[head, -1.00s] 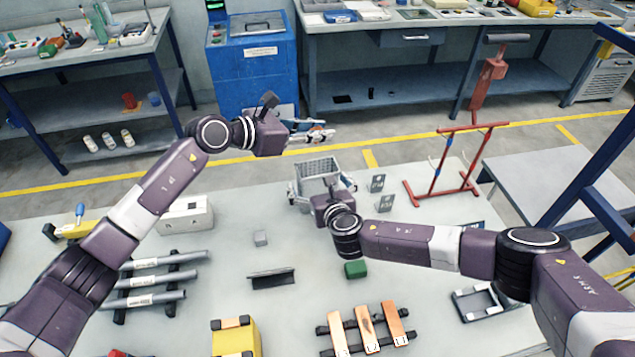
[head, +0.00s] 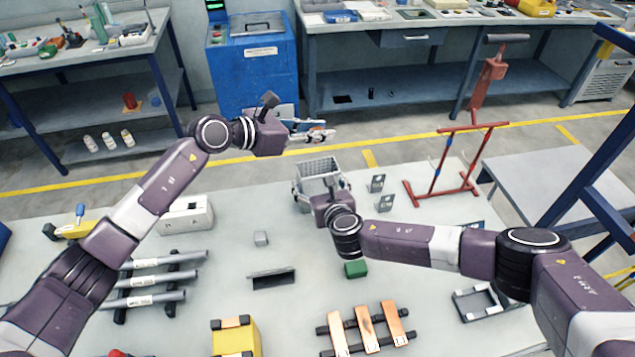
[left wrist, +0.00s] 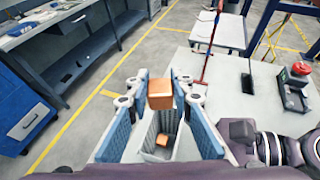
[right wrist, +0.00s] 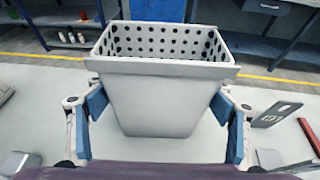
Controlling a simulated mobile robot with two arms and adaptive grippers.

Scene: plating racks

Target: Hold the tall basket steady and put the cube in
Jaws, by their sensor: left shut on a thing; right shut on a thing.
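The tall basket (head: 318,170) is pale grey, with rows of holes near its rim. It stands upright on the light table. My right gripper (right wrist: 160,108) is shut on the basket, one blue pad on each side. In the right wrist view the basket (right wrist: 165,95) looks empty from the low angle, but its floor is hidden. My left gripper (head: 318,134) is shut on an orange cube (left wrist: 160,94) and holds it above and behind the basket in the head view. The left wrist view also shows a small orange patch (left wrist: 161,140) within the basket's outline.
A green block (head: 356,269) lies near my right wrist. A red stand (head: 455,165) is at the right. Racked grey tubes (head: 150,280) lie at the left.

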